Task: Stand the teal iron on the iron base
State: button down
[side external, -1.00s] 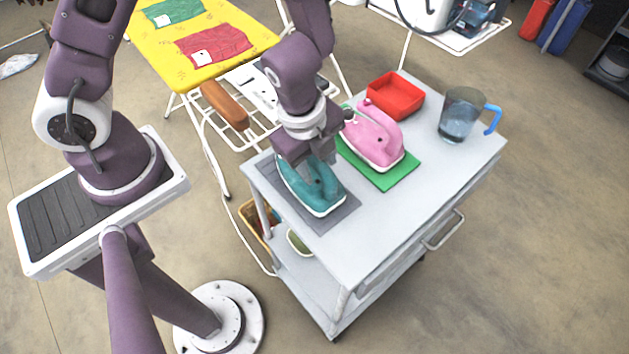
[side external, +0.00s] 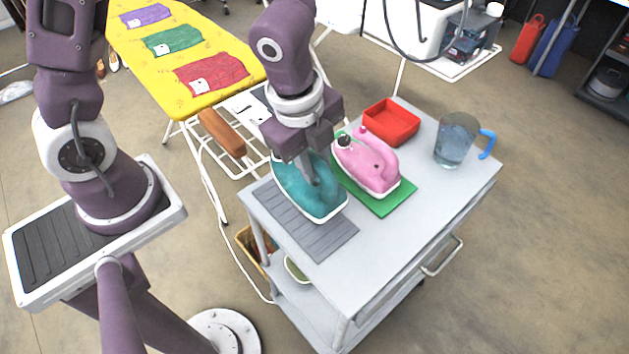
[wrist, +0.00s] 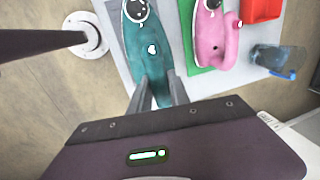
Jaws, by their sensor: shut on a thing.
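The teal iron (side external: 325,205) is in my gripper (side external: 312,175), whose fingers are shut on its handle. It is over the grey ribbed mat (side external: 325,240) on the trolley and appears lifted off it. In the wrist view the iron (wrist: 150,35) lies between the two fingertips (wrist: 159,85), its far end pointing away. A white plate with dark openings (side external: 247,108) at the near end of the yellow ironing board is perhaps the iron base; my gripper partly hides it.
A pink iron (side external: 365,165) stands on a green mat (side external: 395,204) close beside the teal iron. A red tray (side external: 392,124) and a jug with a blue handle (side external: 455,145) are farther back on the trolley. A brown padded sleeve board (side external: 222,132) is over the white wire rack (side external: 213,163).

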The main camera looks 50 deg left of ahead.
jog(key=r, duration=0.8)
jog(key=shift+w+a, duration=0.15)
jog(key=shift+w, duration=0.2)
jog(key=w+a+r, duration=0.1)
jog(key=w+a, duration=1.5)
jog(key=w+a+f, duration=0.1)
jog(key=w+a, duration=0.1)
jog(key=a, duration=1.3)
notch_tip(320, 180, down, 15)
jog(key=shift+w+d+f, duration=0.15)
jog(key=shift+w+d, duration=0.05)
jog(key=shift+d, duration=0.05)
jog(key=c, duration=1.2)
grip_release()
jog(key=shift+c, duration=0.2)
